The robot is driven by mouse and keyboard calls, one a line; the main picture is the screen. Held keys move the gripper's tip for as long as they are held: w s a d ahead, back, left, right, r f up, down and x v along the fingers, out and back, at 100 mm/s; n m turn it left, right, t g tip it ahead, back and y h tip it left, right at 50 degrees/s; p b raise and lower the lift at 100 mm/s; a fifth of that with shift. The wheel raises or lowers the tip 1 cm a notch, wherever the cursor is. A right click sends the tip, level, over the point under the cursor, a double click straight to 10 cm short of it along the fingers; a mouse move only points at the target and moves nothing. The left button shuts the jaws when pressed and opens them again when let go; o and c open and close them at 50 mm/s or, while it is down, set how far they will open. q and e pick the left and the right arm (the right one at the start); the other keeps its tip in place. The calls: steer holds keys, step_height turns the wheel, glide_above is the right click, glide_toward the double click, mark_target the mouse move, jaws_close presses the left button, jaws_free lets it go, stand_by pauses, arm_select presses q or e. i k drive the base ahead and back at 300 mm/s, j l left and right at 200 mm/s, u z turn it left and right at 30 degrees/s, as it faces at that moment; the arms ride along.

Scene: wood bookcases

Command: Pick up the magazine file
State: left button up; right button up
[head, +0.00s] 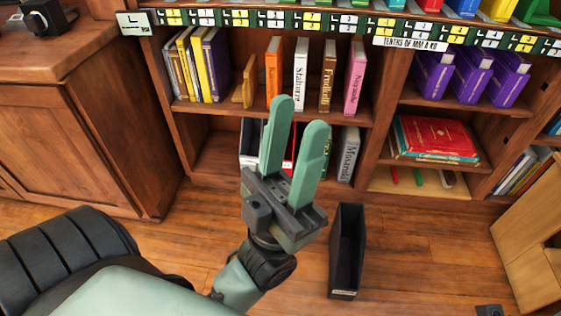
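A black, open-topped magazine file (347,252) stands upright on the wooden floor, right of the centre, with a small pale label low on its near end. My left gripper (300,118) is in the middle of the view, its two green fingers pointing up and away towards the bookcase. The fingers are apart with nothing between them. The gripper is up and left of the file in the picture and not touching it. My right gripper is not in view.
A wood bookcase (388,100) with books stands behind. Books on its bottom shelf are partly hidden by my gripper. A wood cabinet (70,135) stands at left, and a pale wooden piece (530,250) at right. The floor around the file is mostly clear.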

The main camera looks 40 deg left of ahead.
mark_target(252, 128)
steer(key=l+u, duration=0.1)
steer(key=u, duration=1.65)
steer(key=k+l+u, duration=0.2)
steer(key=l, duration=1.75)
steer(key=i+l, duration=0.05)
steer(key=i, duration=0.05)
